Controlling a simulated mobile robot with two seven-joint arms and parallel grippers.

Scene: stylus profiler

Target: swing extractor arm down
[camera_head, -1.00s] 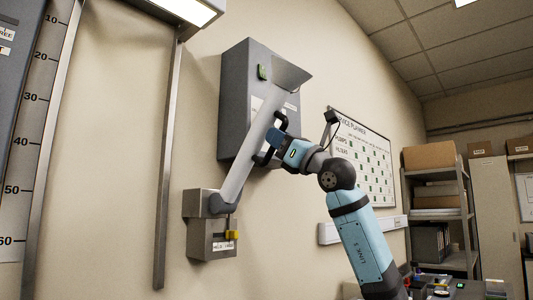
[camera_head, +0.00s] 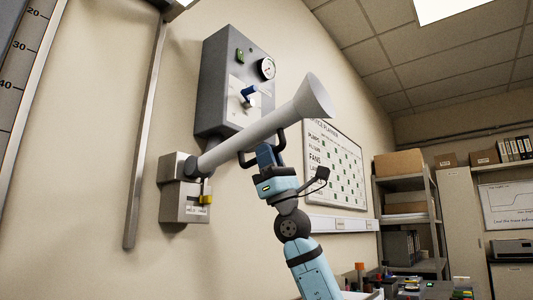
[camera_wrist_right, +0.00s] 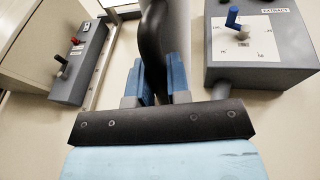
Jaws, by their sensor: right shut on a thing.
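The extractor arm (camera_head: 255,132) is a pale grey tube with a flared hood (camera_head: 314,98) at its free end. It slants up to the right from its pivot on the wall bracket (camera_head: 176,168). A black handle (camera_head: 281,141) sits on the underside of the tube. My right gripper (camera_head: 266,154) comes up from below and is shut on this handle. In the right wrist view the black handle (camera_wrist_right: 155,45) stands between my blue fingers (camera_wrist_right: 160,84). My left gripper is not in view.
A grey wall box (camera_head: 216,75) with a gauge and a blue lever is behind the tube. A yellow latch (camera_head: 206,198) is at the bracket. A planner board (camera_head: 335,168) hangs on the wall to the right. Shelves (camera_head: 408,218) stand further right.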

